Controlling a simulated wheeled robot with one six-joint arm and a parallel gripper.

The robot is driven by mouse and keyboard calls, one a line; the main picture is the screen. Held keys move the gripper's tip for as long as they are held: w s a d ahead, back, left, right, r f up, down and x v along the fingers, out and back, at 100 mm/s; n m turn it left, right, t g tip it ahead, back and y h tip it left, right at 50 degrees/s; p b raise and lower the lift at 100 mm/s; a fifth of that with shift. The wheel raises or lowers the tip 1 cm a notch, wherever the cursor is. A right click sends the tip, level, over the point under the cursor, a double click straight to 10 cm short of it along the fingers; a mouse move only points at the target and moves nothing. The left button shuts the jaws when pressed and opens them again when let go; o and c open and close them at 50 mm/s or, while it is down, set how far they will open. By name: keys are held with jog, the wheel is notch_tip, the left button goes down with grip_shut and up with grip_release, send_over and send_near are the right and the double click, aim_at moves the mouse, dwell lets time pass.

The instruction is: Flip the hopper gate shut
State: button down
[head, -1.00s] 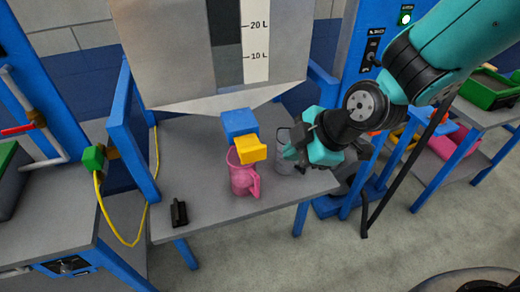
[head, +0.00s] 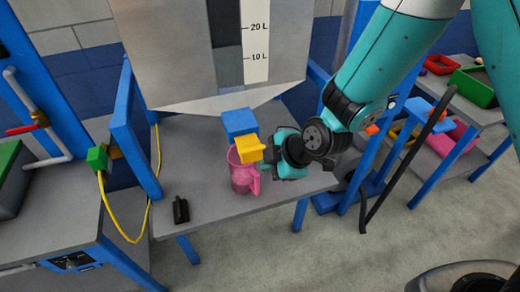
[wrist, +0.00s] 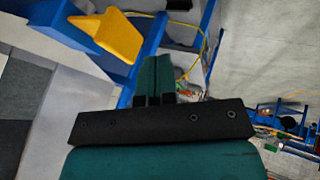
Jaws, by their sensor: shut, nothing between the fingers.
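The grey hopper (head: 180,55) has a blue outlet block (head: 238,122) under its funnel. A yellow gate lever (head: 249,149) sticks out from the block toward the camera, over a pink jug (head: 243,180) on the grey table. In the wrist view the yellow lever (wrist: 110,36) and blue block (wrist: 45,14) are at upper left. My gripper (head: 270,158) is just right of the lever and jug. Its teal fingers (wrist: 158,78) are shut and empty. The wrist view shows a gap between them and the lever; in the head view I cannot tell contact.
A small black object (head: 180,210) lies at the table's front left. Blue posts (head: 140,130) frame the table, and a yellow hose (head: 118,225) hangs at left. Coloured bins (head: 475,85) stand on a bench at right. The front middle of the table is clear.

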aim_at(251, 160)
jog(key=w, duration=0.1)
jog(key=w+a+p, duration=0.1)
jog(key=w+f+p, duration=0.1)
jog(key=shift+w+a, duration=0.4)
jog(key=shift+w+a+f+p, duration=0.1)
jog(key=shift+w+f+p, duration=0.05)
jog(key=shift+w+p, duration=0.2)
jog(key=shift+f, duration=0.1)
jog(key=w+b, duration=0.2)
jog(key=w+a+b, duration=0.1)
jog(key=w, duration=0.1)
jog(key=shift+w+f+b, duration=0.1)
jog(key=shift+w+b, duration=0.25)
jog(key=shift+a+r, duration=0.25)
jog(key=shift+a, duration=0.15)
jog(key=shift+w, duration=0.1)
jog(key=shift+d, duration=0.1)
